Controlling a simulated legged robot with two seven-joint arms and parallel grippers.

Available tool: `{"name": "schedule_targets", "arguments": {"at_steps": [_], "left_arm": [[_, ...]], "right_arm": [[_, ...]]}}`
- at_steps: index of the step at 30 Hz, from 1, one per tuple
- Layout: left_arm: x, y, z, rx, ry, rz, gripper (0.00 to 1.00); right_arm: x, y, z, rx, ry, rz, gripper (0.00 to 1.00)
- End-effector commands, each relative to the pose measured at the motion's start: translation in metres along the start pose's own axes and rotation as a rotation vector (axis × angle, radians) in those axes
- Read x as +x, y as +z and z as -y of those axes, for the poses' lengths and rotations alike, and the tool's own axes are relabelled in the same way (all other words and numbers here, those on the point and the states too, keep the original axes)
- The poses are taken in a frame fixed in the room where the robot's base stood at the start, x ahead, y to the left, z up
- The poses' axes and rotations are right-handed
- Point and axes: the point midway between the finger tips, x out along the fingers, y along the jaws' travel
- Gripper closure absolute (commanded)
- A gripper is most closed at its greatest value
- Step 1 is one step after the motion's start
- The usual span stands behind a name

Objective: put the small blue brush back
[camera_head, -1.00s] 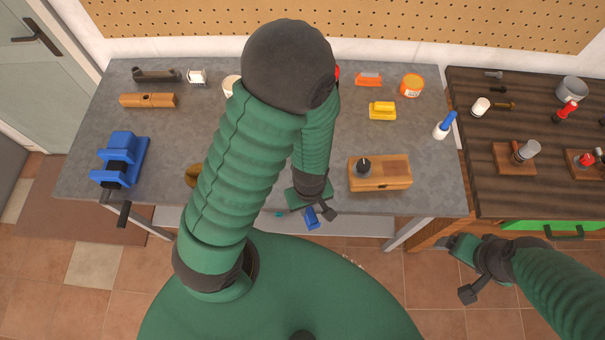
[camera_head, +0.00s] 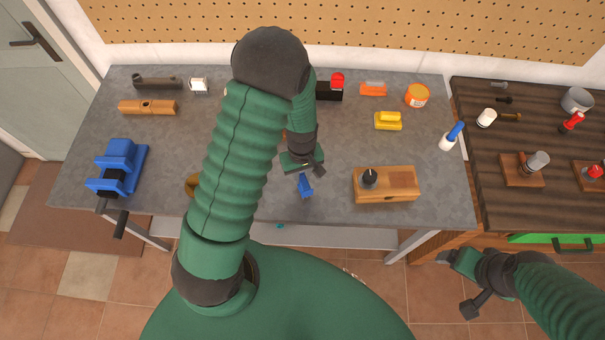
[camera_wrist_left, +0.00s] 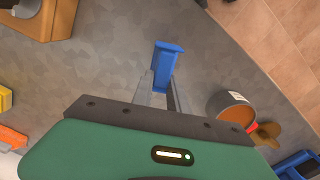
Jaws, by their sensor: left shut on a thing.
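My left gripper (camera_head: 303,173) is over the front middle of the grey workbench (camera_head: 255,200). It is shut on a small blue brush (camera_head: 305,187), held above the bench top. In the left wrist view the blue brush (camera_wrist_left: 165,62) sits between the two fingers of the gripper (camera_wrist_left: 162,88); its bristles cannot be made out. A blue-handled tool with a white lower part (camera_head: 451,137) lies or leans at the right end of the bench. My right gripper (camera_head: 458,258) is at the lower right, over the floor; its fingers cannot be made out clearly.
A wooden block (camera_head: 405,184) with a dark knob is right of the left gripper. A blue vise (camera_head: 120,165) is at left. My left arm covers part of the bench.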

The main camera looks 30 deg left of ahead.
Motion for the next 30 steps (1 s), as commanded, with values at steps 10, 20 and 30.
{"name": "schedule_targets", "arguments": {"at_steps": [10,20,30], "left_arm": [[0.008,0.002,-0.002,0.001,0.000,-0.002,0.70],[0.008,0.001,-0.001,0.001,0.001,-0.002,0.59],[-0.044,0.000,-0.003,0.001,0.007,-0.007,0.59]], "right_arm": [[-0.002,0.000,0.000,0.000,0.000,0.000,0.15],[-0.002,0.000,0.000,0.000,0.000,0.000,0.15],[0.007,0.002,0.000,0.000,0.000,0.000,0.15]]}}
